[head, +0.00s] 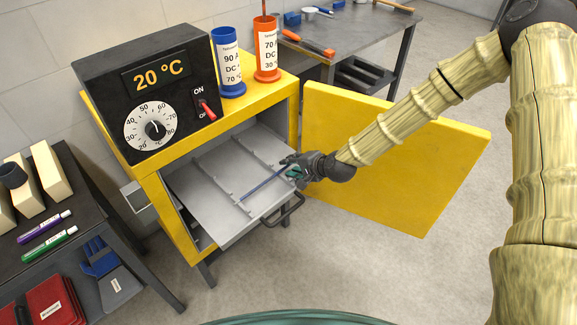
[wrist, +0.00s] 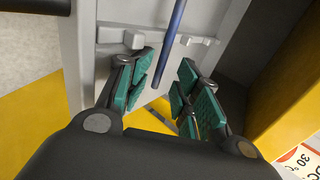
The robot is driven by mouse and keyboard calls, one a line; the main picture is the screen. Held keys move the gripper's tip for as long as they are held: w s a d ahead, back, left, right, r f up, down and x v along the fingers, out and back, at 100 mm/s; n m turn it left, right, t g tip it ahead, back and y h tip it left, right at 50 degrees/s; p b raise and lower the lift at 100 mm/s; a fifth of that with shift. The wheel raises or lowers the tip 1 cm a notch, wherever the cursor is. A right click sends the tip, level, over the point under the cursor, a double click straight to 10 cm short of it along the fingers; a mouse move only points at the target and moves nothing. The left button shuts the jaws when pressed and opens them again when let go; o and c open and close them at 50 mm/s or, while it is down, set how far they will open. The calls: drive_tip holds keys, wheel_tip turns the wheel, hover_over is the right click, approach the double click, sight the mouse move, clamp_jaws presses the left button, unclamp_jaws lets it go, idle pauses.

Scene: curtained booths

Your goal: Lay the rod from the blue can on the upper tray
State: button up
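The blue rod (head: 262,186) is over the pulled-out grey upper tray (head: 212,205), slanting across its right part, and appears to lie on it. In the wrist view the rod (wrist: 172,40) runs down to between the fingertips. My gripper (head: 292,168) is at the tray's right side, by the rod's end. In the wrist view my gripper (wrist: 167,72) has its green-padded fingers apart, with gaps to the rod on both sides. The blue can (head: 229,68) stands on the yellow cabinet (head: 284,91), with no rod showing above its rim.
The cabinet's yellow door (head: 400,190) stands open behind my arm. An orange can (head: 267,55) with a rod and a black control box (head: 150,90) reading 20 °C are on top. A dark handle (head: 286,212) is at the tray's front. Side tables stand left and behind.

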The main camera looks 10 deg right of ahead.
drive_tip(key=v, duration=0.9)
drive_tip(key=shift+s+d, duration=0.1)
drive_tip(key=shift+s, duration=0.05)
